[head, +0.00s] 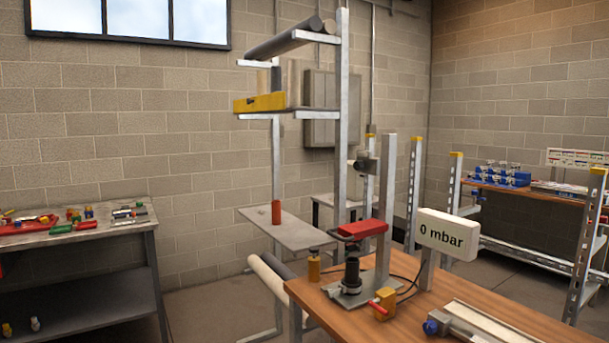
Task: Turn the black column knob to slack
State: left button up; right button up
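On the wooden bench stands a grey metal column (386,205) on a base plate (350,294). A dark clamp-like block (367,170) sits high on the column's left side, with a small round part that may be the black column knob; it is too small to read its setting. Lower down, a red arm-like part (362,230) reaches out left of the column above a black cylinder (352,272) standing on the plate. A white display (447,235) beside it reads "0 mbar". Neither of my grippers is in view.
A metal rail piece with a blue knob (432,327) lies at the bench's (420,311) front right. A tall shelf rack (342,110) stands behind. A grey workbench (80,237) is at left.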

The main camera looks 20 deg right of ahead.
aim_at(359, 165)
jog(key=i+j, duration=0.1)
jog(key=i, duration=0.4)
jog(key=i+j+z, duration=0.1)
jog(key=i, duration=0.35)
jog(key=i+j, duration=0.2)
jog(key=i, duration=0.3)
jog(key=i+j+z, duration=0.1)
jog(key=i+z, duration=0.15)
jog(key=z, duration=0.2)
jog(key=i+j+z, duration=0.15)
jog(key=z, duration=0.25)
jog(key=i+j+z, duration=0.3)
jog(key=z, duration=0.15)
